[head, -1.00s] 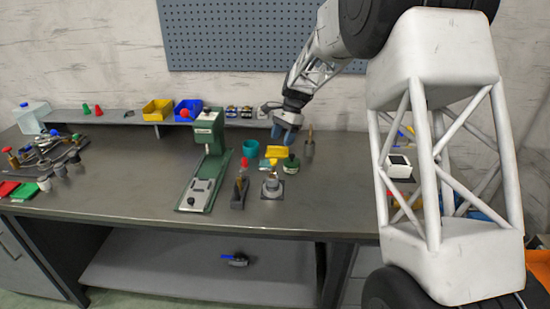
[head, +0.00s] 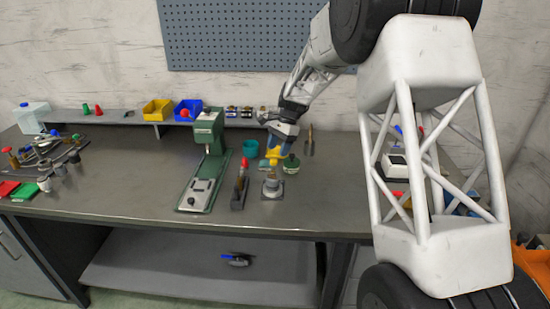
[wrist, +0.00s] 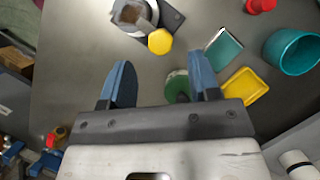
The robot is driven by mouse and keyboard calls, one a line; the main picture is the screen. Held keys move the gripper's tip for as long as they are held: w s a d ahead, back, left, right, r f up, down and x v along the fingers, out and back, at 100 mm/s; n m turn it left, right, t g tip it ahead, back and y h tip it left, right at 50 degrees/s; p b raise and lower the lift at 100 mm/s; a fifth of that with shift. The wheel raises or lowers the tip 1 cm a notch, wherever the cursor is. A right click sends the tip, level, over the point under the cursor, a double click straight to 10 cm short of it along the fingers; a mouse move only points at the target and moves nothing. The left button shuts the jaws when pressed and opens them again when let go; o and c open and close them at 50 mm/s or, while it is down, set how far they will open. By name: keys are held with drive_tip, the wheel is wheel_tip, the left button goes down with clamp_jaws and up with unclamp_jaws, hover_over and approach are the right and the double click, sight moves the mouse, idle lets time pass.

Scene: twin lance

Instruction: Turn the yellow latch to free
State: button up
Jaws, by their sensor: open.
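The yellow latch (wrist: 160,41) is a rounded yellow knob in the wrist view, beside a grey cylindrical fixture (wrist: 135,14) on a dark plate. In the head view the fixture (head: 272,186) stands on the bench, with yellow behind it partly covered by my gripper; I cannot tell which part of that is the latch. My gripper (wrist: 162,80) is open, its two blue fingers apart and nothing held. The latch lies ahead of the fingertips, not between them. In the head view my gripper (head: 278,145) is above and behind the fixture.
A green round pot (wrist: 176,86) shows between the fingers, close to the right one. A yellow tray (wrist: 247,88), teal cup (wrist: 292,52) and teal block (wrist: 224,48) lie to the right. A green press (head: 207,165) stands left of the fixture.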

sight(274, 160)
drive_tip(key=shift+x, duration=2.05)
drive_tip(key=c, duration=0.9)
